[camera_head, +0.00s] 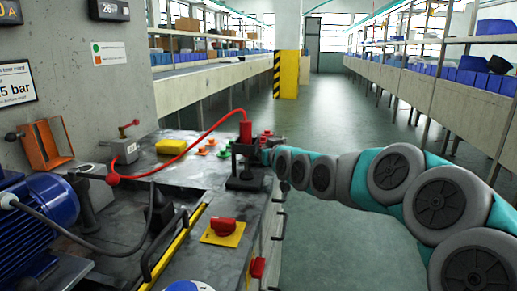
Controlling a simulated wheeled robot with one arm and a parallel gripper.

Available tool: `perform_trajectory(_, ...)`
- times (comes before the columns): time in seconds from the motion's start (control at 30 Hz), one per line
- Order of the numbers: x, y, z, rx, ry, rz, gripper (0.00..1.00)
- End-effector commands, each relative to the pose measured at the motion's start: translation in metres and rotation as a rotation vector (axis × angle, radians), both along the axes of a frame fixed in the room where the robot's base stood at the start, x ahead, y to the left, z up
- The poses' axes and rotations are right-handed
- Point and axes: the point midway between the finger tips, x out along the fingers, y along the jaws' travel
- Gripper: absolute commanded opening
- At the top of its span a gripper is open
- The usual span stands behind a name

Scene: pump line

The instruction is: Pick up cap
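My arm reaches in from the right, and my gripper (247,152) is at the right part of the workbench (215,185). It is small and dark here, and its fingers blend with a black fixture (245,181) standing below it. A red cylinder (246,131) with a red hose on it stands upright right at my gripper; I cannot tell whether they touch. I cannot make out for sure which thing is the cap. Whether the fingers are open or closed on something does not show.
A red knob (223,226) on a yellow plate sits nearer on the bench. A yellow block (171,146) and small coloured buttons (211,142) lie behind. A blue motor (38,222) fills the left. The red hose (190,147) arches over the bench. The aisle floor (325,120) is clear.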

Motion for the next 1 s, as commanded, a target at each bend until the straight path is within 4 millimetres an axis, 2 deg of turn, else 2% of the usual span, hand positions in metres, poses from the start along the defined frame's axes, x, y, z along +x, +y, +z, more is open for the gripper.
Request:
perform_trajectory(0.17, -0.0002, 0.0001, -0.0004, 0.000, 0.000, 0.000, 0.59)
perform_trajectory(0.7, -0.0004, 0.0002, -0.0008, 0.000, 0.001, 0.001, 0.00)
perform_trajectory(1.0, -0.0005, 0.0002, -0.0009, 0.000, 0.001, 0.001, 0.00)
